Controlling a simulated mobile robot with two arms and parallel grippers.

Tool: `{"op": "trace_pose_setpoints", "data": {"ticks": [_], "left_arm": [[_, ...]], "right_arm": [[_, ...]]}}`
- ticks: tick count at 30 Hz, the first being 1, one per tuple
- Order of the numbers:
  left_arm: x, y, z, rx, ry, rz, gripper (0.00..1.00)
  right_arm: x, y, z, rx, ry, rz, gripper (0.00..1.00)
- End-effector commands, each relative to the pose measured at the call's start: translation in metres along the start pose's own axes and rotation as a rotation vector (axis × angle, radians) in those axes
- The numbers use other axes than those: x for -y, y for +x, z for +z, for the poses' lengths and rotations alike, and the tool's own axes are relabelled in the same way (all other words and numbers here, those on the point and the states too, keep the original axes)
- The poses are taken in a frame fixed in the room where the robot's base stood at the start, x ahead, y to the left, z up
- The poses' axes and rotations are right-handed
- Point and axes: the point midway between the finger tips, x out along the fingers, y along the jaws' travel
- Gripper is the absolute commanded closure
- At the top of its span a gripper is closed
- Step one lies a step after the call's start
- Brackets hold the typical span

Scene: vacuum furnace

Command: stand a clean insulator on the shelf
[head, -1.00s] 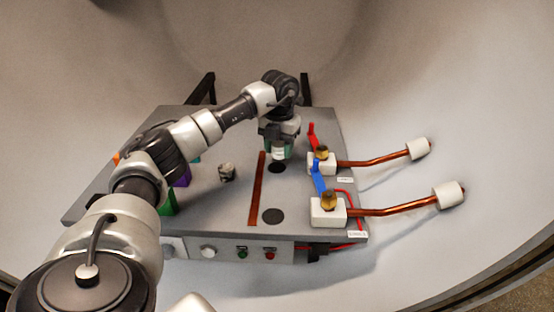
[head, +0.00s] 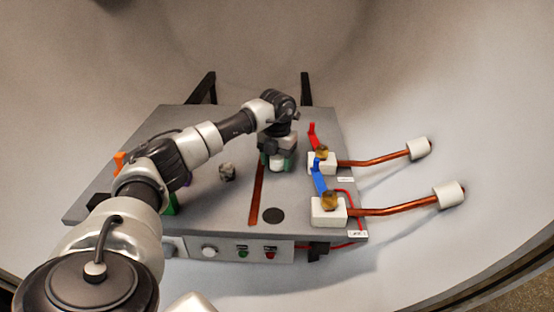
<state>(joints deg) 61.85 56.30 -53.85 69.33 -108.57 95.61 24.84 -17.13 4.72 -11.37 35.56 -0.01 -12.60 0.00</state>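My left gripper (head: 277,161) points down over the right half of the grey shelf (head: 225,225), just right of the brown strip. A white insulator (head: 277,163) stands upright between its green-tipped fingers, at the place of the far dark round spot, which is now hidden. The insulator's bottom looks at or very near the shelf surface. I cannot tell if the fingers press on it. A dark, speckled insulator (head: 227,172) stands left of the strip. My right gripper is out of view.
A near dark disc (head: 273,215) on the shelf is bare. Right of it are white blocks (head: 328,211) with brass nuts, a blue lever (head: 318,178), a red lever (head: 312,135) and copper rods (head: 392,208). Coloured blocks behind my arm are partly hidden.

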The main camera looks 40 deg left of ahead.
Motion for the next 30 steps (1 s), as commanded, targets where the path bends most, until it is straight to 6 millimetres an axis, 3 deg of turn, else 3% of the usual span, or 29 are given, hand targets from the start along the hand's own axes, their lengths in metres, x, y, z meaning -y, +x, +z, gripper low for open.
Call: {"op": "trace_pose_setpoints", "data": {"ticks": [13, 24, 30], "left_arm": [[0.0, -0.009, 0.0, 0.001, 0.0, 0.0, 0.31], [0.001, -0.083, 0.001, 0.004, 0.0, -0.001, 0.31], [0.0, -0.114, 0.001, 0.002, 0.0, -0.001, 0.31]], "right_arm": [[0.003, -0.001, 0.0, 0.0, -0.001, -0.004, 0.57], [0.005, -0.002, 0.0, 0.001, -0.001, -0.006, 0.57], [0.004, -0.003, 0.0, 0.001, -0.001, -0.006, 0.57]]}}
